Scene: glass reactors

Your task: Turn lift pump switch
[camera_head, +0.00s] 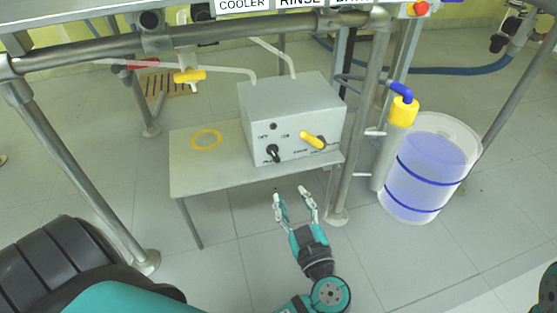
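A grey pump box (290,110) stands on a small low table (215,172). Its front has a black rotary knob (273,153) on the left and a yellow-handled switch (313,142) on the right, with the yellow handle tilted. The small lettering beside them is too small to read, so I cannot tell which is the lift pump switch. My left gripper (292,196) is open and empty, its fingers pointing toward the box. In the picture it is below the box front, apart from both controls. My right gripper is not in view.
A metal frame post (360,120) stands right of the box. Beyond it are a yellow-topped column (402,112) and a clear tank with blue bands (418,190). A yellow ring (206,139) lies on the table. Tubes run into the box top. Floor in front is clear.

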